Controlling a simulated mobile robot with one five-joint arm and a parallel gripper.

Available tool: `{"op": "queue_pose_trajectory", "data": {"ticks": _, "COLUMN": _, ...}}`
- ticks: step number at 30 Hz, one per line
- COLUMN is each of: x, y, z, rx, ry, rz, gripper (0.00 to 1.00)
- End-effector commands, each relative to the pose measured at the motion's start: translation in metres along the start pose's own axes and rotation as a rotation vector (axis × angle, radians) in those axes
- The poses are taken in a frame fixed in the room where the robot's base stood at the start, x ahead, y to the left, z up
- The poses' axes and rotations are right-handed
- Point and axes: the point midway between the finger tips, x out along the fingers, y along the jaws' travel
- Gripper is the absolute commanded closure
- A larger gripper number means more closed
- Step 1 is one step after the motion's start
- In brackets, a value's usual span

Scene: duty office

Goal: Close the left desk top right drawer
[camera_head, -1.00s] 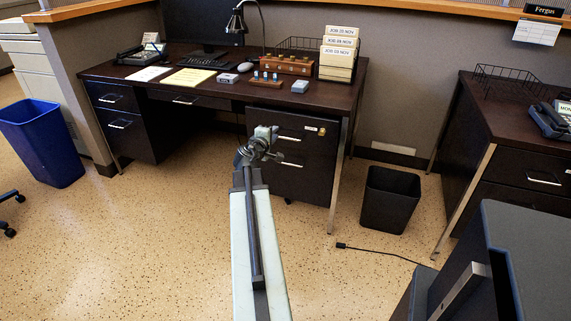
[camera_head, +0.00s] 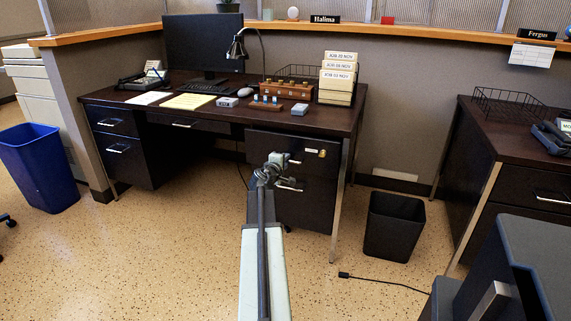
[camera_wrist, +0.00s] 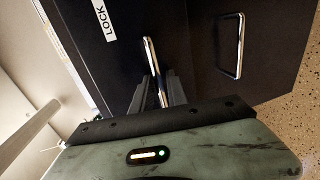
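The left desk (camera_head: 345,118) has a dark right-hand pedestal. Its top right drawer (camera_head: 318,143) carries a light label and a brass-coloured lock. My gripper (camera_head: 274,163) is in front of this drawer's handle and hides part of it. In the wrist view, the top drawer's front (camera_wrist: 98,58) shows a LOCK label and a metal handle (camera_wrist: 149,55). The dark fingers of my gripper (camera_wrist: 164,88) are on either side of this handle's near end. I cannot tell whether they grip it. How far the drawer stands out is unclear.
The lower drawer's handle (camera_wrist: 229,45) is to the right in the wrist view. A black bin (camera_head: 393,226) stands right of the desk, with a cable (camera_head: 385,282) on the floor. A blue bin (camera_head: 39,166) is far left.

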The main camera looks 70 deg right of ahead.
Motion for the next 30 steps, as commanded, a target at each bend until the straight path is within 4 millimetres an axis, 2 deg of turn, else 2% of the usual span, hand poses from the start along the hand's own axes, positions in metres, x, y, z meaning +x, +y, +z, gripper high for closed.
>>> {"op": "queue_pose_trajectory", "data": {"ticks": 5, "x": 0.0000, "y": 0.0002, "z": 0.0001, "rx": 0.000, "ry": 0.001, "rz": 0.000, "gripper": 0.81}}
{"op": "queue_pose_trajectory", "data": {"ticks": 8, "x": -0.0005, "y": 0.0002, "z": -0.0008, "rx": 0.000, "ry": 0.002, "rz": 0.000, "gripper": 1.00}}
{"op": "queue_pose_trajectory", "data": {"ticks": 30, "x": -0.0007, "y": 0.0000, "z": -0.0013, "rx": 0.001, "ry": 0.002, "rz": 0.000, "gripper": 1.00}}
